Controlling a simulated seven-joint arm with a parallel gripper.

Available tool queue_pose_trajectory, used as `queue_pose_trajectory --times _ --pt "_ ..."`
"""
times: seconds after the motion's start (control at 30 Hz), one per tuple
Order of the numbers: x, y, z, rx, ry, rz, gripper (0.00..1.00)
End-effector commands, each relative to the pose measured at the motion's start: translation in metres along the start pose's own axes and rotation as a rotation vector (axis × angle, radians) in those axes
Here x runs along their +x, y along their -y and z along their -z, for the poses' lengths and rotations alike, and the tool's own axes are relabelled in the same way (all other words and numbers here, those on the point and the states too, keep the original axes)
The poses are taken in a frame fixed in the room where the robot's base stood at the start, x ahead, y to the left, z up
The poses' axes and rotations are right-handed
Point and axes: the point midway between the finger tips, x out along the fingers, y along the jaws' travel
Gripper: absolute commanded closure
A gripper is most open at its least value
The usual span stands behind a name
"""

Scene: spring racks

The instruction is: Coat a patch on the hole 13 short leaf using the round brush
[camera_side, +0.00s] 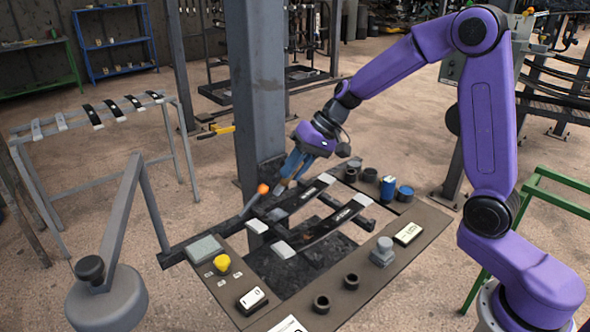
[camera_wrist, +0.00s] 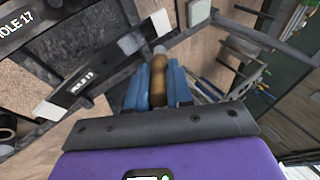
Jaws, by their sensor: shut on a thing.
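My gripper (camera_side: 291,170) is shut on the brown wooden handle of the round brush (camera_wrist: 158,82), which sits between its blue fingers in the wrist view. The brush's bristle end is not clear in either view. The short leaf (camera_wrist: 67,98), a dark bar with a pale end, lies left of the gripper in the wrist view; its label appears to read HOLE 13. In the side view a dark leaf (camera_side: 298,199), probably this one, lies just below and right of my gripper. I see no clear coating on it. Contact between brush and leaf cannot be told.
Another leaf, labelled HOLE 17 (camera_wrist: 38,18), lies parallel to it. A grey post (camera_side: 256,90) stands close behind my gripper. An orange knob (camera_side: 263,189) is just left. A blue can (camera_side: 388,187) and several dark cups stand at the bench's right. A lamp-like arm (camera_side: 121,220) rises at front left.

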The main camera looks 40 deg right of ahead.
Motion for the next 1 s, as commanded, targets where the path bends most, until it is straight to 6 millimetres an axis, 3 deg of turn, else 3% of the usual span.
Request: queue_pose_trajectory --times 0.27,1.0 --pt "0.003 -0.002 -0.001 0.003 0.002 0.001 1.0" --pt "0.057 -0.036 -0.016 0.004 0.004 0.0 1.0"
